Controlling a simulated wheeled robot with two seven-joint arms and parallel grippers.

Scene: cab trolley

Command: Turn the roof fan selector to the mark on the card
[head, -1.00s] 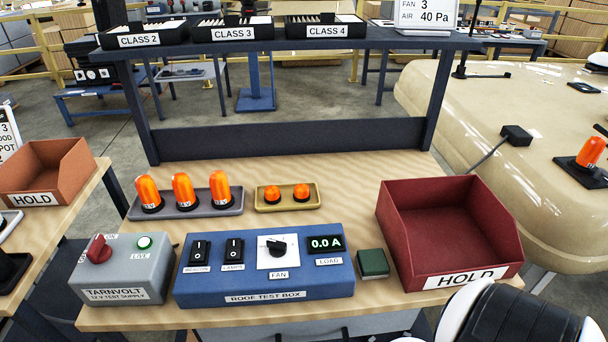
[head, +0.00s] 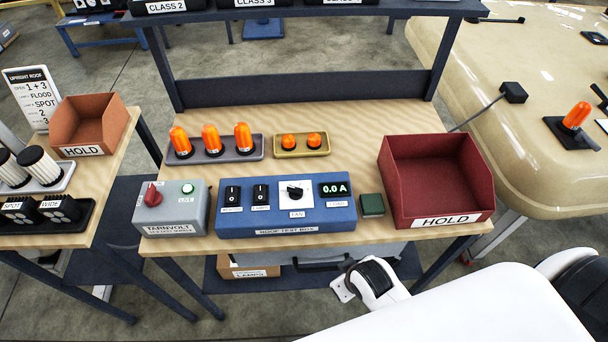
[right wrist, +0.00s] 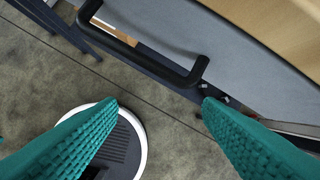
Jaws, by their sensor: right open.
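The fan selector (head: 295,191) is a black knob on a white plate in the blue roof test box (head: 270,218), labelled FAN. Its pointer is too small to read surely. The box's load display (head: 334,189) reads 0.0 A. The fan card that showed earlier is outside the head view now. My right gripper (right wrist: 160,102) has teal fingers spread apart with nothing between the tips. It is low in front of the bench, near a black drawer handle (right wrist: 150,55), and apart from the selector. My left gripper is not in view.
The grey supply box (head: 172,212) with a red knob and lit green lamp stands left of the test box. A green block (head: 372,205) and red HOLD bin (head: 439,205) stand right. Trays of orange beacons (head: 214,150) and lamps (head: 301,150) lie behind.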

